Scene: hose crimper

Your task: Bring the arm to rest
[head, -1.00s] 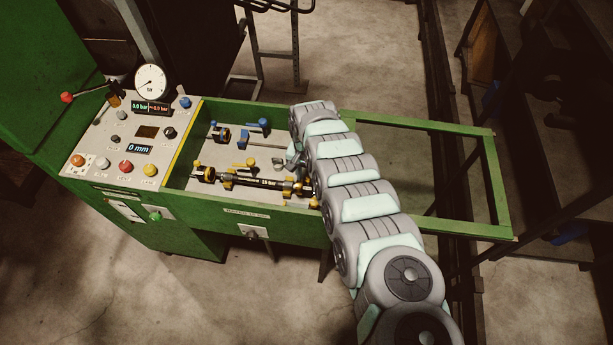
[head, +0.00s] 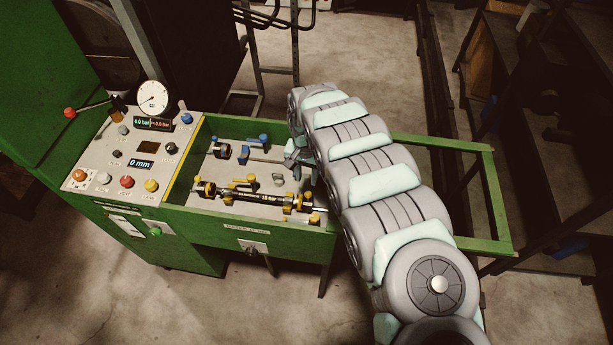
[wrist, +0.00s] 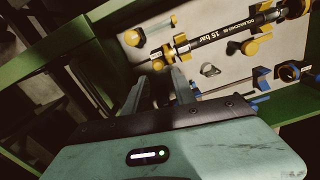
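My arm reaches over the green machine from the lower right in the head view. My gripper (head: 298,158) hangs above the right part of the machine's tray, partly hidden by the arm. In the wrist view its two grey fingers (wrist: 160,85) are apart with nothing between them. A black hose (head: 262,196) marked 15 bar lies in the tray between yellow-and-black holders. It also shows in the wrist view (wrist: 228,34), beyond the fingers and apart from them.
The control panel (head: 128,165) with gauge (head: 153,98), buttons and a red-knobbed lever (head: 70,113) stands left of the tray. Blue-handled fittings (head: 263,140) sit at the tray's back. An empty green frame (head: 497,200) extends right. Dark shelving (head: 545,140) stands farther right.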

